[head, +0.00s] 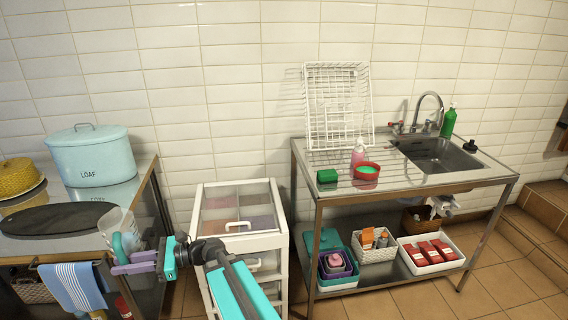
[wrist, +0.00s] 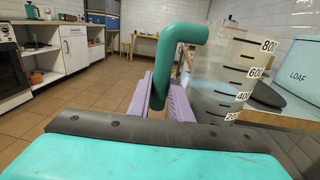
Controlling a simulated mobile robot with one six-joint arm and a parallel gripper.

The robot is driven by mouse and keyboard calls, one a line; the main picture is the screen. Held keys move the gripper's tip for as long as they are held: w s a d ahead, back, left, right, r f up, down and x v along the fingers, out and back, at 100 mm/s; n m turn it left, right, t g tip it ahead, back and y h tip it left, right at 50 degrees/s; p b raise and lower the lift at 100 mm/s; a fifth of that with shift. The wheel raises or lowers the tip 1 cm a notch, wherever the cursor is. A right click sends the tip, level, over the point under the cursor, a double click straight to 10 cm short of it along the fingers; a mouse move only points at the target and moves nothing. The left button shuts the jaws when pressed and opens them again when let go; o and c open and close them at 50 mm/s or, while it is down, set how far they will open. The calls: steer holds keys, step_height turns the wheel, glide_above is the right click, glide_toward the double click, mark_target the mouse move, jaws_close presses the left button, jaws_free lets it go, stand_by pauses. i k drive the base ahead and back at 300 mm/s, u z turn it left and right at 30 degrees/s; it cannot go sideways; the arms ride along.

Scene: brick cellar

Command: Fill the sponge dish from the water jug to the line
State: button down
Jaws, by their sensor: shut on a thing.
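The clear water jug (head: 122,222) has a teal handle (wrist: 178,60) and black marks from 200 to 800. It is roughly upright, with pale liquid in its lower part; its exact level is hard to read. My gripper (head: 128,263) has purple jaws shut on the handle, in front of the left table. The jaws also show in the wrist view (wrist: 170,100). The likely sponge dish is a round red dish (head: 367,177) with a light green inside, on the steel sink counter at right. I cannot make out a line on it.
A white drawer unit (head: 240,220) stands between the counter and left table. A blue bread bin (head: 90,155) is on that table.

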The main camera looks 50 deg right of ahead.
mark_target(364, 169)
steer(key=z, duration=0.8)
steer(key=k, duration=0.1)
steer(key=u, duration=2.7)
steer(key=k, duration=1.1)
